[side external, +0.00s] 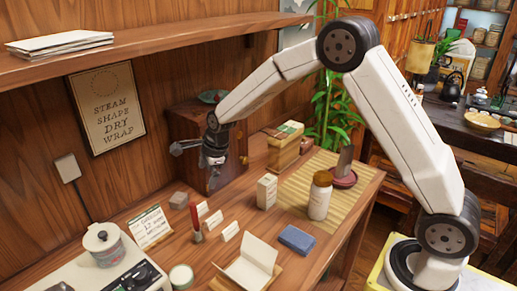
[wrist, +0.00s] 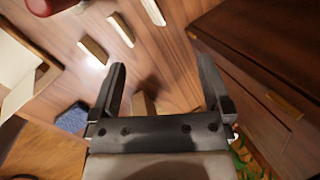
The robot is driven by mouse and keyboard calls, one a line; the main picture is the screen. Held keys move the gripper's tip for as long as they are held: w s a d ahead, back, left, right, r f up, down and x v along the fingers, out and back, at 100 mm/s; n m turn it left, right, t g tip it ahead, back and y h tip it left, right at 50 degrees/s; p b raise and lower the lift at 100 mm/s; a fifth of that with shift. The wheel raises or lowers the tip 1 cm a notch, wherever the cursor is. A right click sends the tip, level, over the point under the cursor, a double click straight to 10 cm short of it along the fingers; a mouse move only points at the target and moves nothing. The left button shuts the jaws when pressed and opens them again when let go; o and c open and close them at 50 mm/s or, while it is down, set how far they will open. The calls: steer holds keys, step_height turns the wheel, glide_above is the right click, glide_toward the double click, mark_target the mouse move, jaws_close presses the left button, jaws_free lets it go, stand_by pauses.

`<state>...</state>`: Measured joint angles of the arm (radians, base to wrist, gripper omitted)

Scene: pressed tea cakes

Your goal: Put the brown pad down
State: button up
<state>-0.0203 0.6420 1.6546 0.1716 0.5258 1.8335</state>
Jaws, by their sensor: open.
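My gripper (side external: 214,166) is raised above the bench in front of the dark wooden cabinet in the side view. In the wrist view its two fingers (wrist: 162,68) are spread apart, with nothing held between them. I cannot pick out a brown pad for sure. A small grey-brown block (side external: 178,200) lies on the bench near the wall, left of my gripper. A flat blue pad (side external: 297,239) lies near the front edge and also shows in the wrist view (wrist: 72,118). A brownish shape (wrist: 143,104) shows low between the fingers, partly hidden by the gripper body.
The cabinet (side external: 190,135) stands close behind my gripper. A pale carton (side external: 267,192), a brown-capped jar (side external: 320,197) and a bamboo mat (side external: 300,184) are to the right. Small cards (side external: 230,231) and a red stick (side external: 195,219) stand in front. A shelf (side external: 150,42) hangs above.

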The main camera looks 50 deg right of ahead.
steer(key=s+d+r+n+g+h, duration=0.1)
steer(key=s+d+n, duration=0.1)
steer(key=s+n, duration=2)
steer(key=s, duration=0.4)
steer(key=shift+s+d, duration=0.15)
steer(key=shift+d, duration=0.15)
